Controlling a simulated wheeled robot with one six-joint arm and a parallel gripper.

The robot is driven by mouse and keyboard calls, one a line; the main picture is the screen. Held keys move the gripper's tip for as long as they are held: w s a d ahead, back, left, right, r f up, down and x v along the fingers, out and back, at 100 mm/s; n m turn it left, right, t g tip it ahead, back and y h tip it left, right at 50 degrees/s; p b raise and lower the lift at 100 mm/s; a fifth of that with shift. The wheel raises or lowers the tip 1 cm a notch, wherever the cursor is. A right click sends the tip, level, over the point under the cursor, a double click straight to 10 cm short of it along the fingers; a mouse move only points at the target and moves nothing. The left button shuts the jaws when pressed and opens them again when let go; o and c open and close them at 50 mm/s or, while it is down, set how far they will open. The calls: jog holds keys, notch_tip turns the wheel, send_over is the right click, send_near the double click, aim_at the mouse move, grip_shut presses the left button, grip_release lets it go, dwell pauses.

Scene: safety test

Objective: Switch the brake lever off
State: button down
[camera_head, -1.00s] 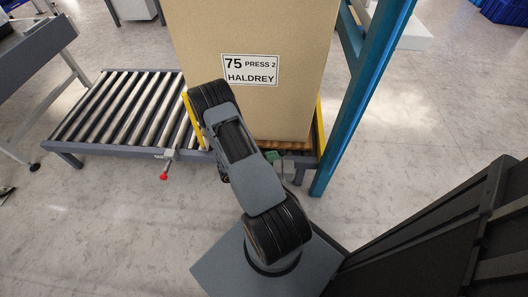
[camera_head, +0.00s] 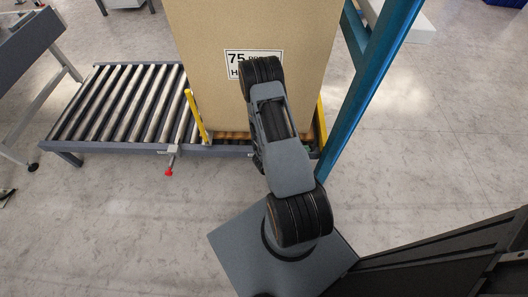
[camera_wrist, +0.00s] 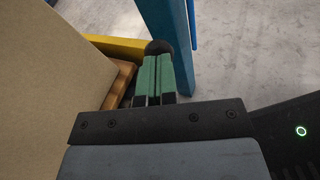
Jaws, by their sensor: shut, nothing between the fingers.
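A lever with a red knob (camera_head: 168,172) hangs from the front rail of the roller conveyor, left of the big box. I cannot tell from its look whether it is the brake lever or which way it is set. My gripper (camera_wrist: 156,60) shows in the wrist view with its green-padded fingers together and empty. A dark rounded thing (camera_wrist: 158,46) sits right at the fingertips; I cannot tell what it is or whether they touch it. In the head view my arm hides most of the gripper, which is right of the red-knobbed lever.
The roller conveyor (camera_head: 115,105) carries a tall cardboard box (camera_head: 210,60) on a wooden pallet (camera_wrist: 118,82). A yellow guard (camera_head: 195,113) stands at the box's left, another yellow bar (camera_wrist: 115,45) at its right. A blue post (camera_head: 365,90) rises close right. Open floor lies in front.

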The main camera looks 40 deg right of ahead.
jog(key=shift+s+d, duration=0.15)
jog(key=shift+d, duration=0.05)
dwell(0.3)
jog(key=p+v, duration=0.3)
jog(key=v, duration=1.1)
jog(key=shift+r, duration=0.45)
jog(key=shift+w, duration=0.2)
jog(key=a+r+m+t+y+p, duration=0.2)
jog(key=r+p, duration=0.6)
jog(key=r, duration=0.9)
jog(key=a+r+m+t+y+p, duration=0.2)
jog(key=a+r+m+y+p, duration=0.4)
jog(key=r, duration=1.2)
jog(key=a+r+m+t+y+p, duration=0.1)
jog(key=a+r+m+y+p, duration=0.4)
jog(key=r+p, duration=0.5)
notch_tip(320, 180, up, 8)
jog(key=shift+w+r+m+t+y, duration=0.1)
jog(key=shift+w+m+t+y, duration=0.25)
jog(key=shift+m+y, duration=0.6)
